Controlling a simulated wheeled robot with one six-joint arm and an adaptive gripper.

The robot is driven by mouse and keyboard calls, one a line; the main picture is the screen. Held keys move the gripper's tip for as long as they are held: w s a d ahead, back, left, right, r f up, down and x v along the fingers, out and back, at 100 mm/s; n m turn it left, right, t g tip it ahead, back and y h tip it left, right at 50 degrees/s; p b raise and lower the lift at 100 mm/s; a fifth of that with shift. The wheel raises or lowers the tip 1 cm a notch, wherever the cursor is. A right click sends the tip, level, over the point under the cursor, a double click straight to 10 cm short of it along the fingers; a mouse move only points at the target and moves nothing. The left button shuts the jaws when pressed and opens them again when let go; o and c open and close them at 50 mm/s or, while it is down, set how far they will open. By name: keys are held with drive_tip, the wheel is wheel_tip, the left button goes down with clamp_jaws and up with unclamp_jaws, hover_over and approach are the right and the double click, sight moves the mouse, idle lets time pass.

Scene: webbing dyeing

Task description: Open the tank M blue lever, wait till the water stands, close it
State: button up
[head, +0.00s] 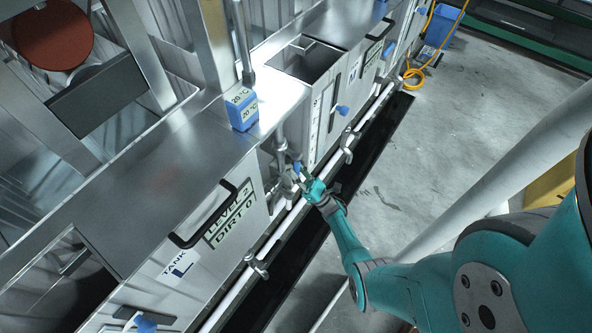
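A small blue lever (297,167) sits on the pipework at the right end of the tank front labelled "TANK L". My gripper (301,177) is right at this lever, reaching in from the lower right. The fingers are small and partly merge with the pipe fittings, so I cannot tell whether they touch or grip it. Another blue lever (342,110) is on the tank front farther along, and one more (145,323) is at the bottom edge.
The tank L front carries a "LEVEL 2 / DIRT 0" sign (230,213) and a black handle (188,240). A blue "20 °C" display (242,108) stands on top. A pale pipe (237,287) runs along the fronts. The grey floor (400,190) at right is mostly clear; a yellow hose (413,75) lies farther back.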

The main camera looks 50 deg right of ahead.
drive_tip(key=shift+o, duration=0.8)
drive_tip(key=v, duration=0.7)
drive_tip(key=shift+s, duration=0.15)
drive_tip(key=shift+f, duration=0.15)
